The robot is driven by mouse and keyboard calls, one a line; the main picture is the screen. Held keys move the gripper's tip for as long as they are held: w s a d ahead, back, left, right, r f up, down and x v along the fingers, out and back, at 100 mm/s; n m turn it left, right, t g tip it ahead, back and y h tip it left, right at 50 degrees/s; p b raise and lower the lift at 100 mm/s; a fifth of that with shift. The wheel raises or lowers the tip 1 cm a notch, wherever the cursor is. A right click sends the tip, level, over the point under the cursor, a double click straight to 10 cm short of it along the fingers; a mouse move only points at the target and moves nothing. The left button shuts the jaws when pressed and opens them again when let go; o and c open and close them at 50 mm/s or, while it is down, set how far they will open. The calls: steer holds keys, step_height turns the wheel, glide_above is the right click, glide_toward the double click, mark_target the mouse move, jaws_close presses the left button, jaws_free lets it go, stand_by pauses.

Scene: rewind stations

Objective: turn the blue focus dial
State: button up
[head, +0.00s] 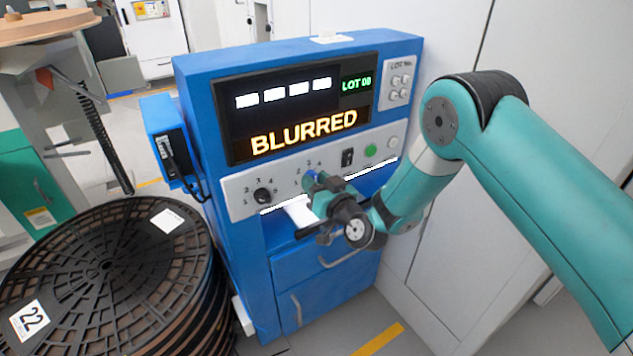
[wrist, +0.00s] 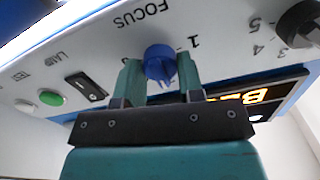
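The blue focus dial (wrist: 159,62) sits on the pale control panel under the upside-down word FOCUS in the wrist view. My gripper (wrist: 160,72) has one finger on each side of the dial, both seeming to touch it. In the head view, the dial (head: 310,177) is a small blue patch, mostly hidden by my gripper (head: 318,183). The numeral 1 shows beside the dial; the finger covers part of its scale. The display (head: 300,110) reads BLURRED in orange, with several white blocks and a green LOT line above.
A black numbered knob (head: 263,196) is left of the dial. A black switch (head: 347,157) and green button (head: 371,150) are to its right. A white strip (head: 299,210) juts out below. Stacked black reels (head: 110,270) stand left of the blue cabinet (head: 245,290).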

steer(key=shift+c, duration=0.8)
steer(key=shift+m, duration=0.3)
steer(key=m+p, duration=0.4)
steer(key=m, duration=1.5)
steer(key=shift+w+p, duration=0.1)
steer(key=shift+p, duration=0.25)
steer(key=shift+d+m, duration=0.1)
steer(key=shift+m, duration=0.2)
steer(key=o, duration=0.9)
steer(key=shift+o, duration=0.2)
